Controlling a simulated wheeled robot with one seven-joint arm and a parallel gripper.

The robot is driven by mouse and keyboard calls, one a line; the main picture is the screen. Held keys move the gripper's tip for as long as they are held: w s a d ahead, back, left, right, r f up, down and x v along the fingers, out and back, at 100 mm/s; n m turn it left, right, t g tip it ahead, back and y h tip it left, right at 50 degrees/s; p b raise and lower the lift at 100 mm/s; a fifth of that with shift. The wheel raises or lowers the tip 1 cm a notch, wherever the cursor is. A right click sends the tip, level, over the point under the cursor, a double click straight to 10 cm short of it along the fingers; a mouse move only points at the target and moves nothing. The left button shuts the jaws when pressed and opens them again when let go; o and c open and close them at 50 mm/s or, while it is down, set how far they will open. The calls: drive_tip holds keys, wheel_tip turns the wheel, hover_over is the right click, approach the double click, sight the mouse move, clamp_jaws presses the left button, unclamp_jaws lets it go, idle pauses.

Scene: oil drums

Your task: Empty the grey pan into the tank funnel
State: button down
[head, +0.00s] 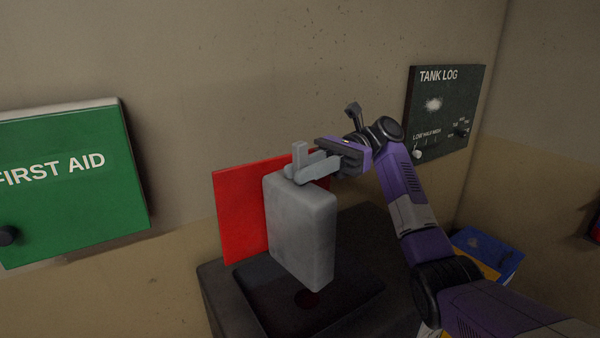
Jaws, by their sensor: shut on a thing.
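The grey pan (301,230) is tipped up on edge above the dark tank (222,290), with a broad flat face toward me. Its inside is hidden from this view. My gripper (318,166) is shut on the grey pan at its top edge, near a small grey upright piece. The tank funnel (262,304) is a dark, square, shallow opening in the tank top. A dark reddish spot shows in it just below the pan's lower edge. I cannot tell whether anything is flowing out, or whether the pan touches the funnel.
A red panel (238,210) stands upright right behind the pan, close to the wall. A green first aid box (70,185) is on the wall at left. A tank log board (450,115) hangs at right. Blue (490,248) and yellow items lie low behind my arm.

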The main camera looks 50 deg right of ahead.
drive_tip(key=shift+d+r+y, duration=0.15)
drive_tip(key=shift+d+y, duration=0.15)
drive_tip(key=shift+d, duration=0.35)
drive_tip(key=shift+s+d+r, duration=0.1)
drive_tip(key=shift+d, duration=0.15)
drive_tip(key=shift+a, duration=0.1)
idle(2.2)
drive_tip(key=a+h, duration=0.3)
drive_tip(key=a, duration=0.4)
drive_tip(key=shift+w+a+h, duration=0.2)
drive_tip(key=shift+w+h, duration=0.1)
drive_tip(key=shift+w, duration=0.15)
drive_tip(key=a+f+g+h, duration=0.1)
drive_tip(key=a+f+h, duration=0.1)
drive_tip(key=a+h, duration=0.2)
drive_tip(key=w+a, duration=0.1)
drive_tip(key=a, duration=0.1)
drive_tip(key=shift+a+f, duration=0.3)
drive_tip(key=shift+a, duration=0.05)
